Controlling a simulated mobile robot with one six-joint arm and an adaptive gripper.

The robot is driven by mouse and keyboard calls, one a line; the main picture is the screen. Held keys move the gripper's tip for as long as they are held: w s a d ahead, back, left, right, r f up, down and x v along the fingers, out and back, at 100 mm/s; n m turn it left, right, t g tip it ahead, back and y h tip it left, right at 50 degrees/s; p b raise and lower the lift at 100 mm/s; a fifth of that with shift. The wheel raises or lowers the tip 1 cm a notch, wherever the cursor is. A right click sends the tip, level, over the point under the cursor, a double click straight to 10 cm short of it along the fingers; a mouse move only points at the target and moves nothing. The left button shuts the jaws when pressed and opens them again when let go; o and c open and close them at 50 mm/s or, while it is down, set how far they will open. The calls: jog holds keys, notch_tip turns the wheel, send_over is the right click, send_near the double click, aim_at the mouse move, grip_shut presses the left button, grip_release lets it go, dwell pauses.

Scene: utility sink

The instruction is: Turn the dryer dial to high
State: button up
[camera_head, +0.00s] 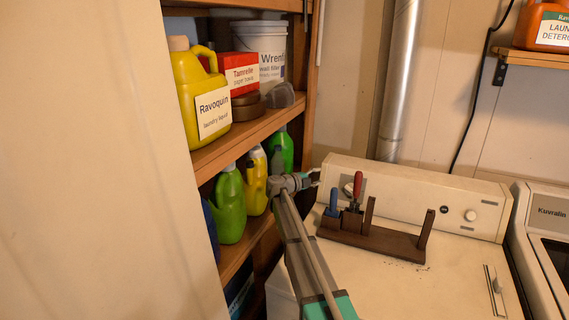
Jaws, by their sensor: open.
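The cream dryer (385,285) stands at the lower right with a raised control panel (410,193) along its back. A round dial (348,189) sits at the panel's left end, partly hidden behind a red-handled tool. A smaller pale knob (470,215) is at the panel's right, beside a small dark button (445,210). The markings and settings are too small to read. My arm reaches up from the bottom, and my gripper (316,178) is at the panel's left end, left of the dial and apart from it. It is open and looks empty; its fingertips are small here.
A dark wooden rack (385,241) with red-handled (357,186) and blue-handled (334,203) tools stands on the dryer top, in front of the dial. Wooden shelves (250,135) with bottles are close on the left. Another machine (548,225) stands at right.

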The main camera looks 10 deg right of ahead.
jog(key=s+a+r+n+t+y+p, duration=0.1)
jog(key=a+r+n+t+y+p, duration=0.3)
jog(key=a+r+n+t+y, duration=0.3)
jog(key=shift+s+a+r+n+t+y, duration=0.2)
jog(key=shift+a+n+t+y, duration=2.5)
jog(key=shift+n, duration=2.2)
jog(key=shift+a+g+y, duration=0.1)
jog(key=shift+g+y, duration=0.2)
jog(key=shift+y, duration=0.1)
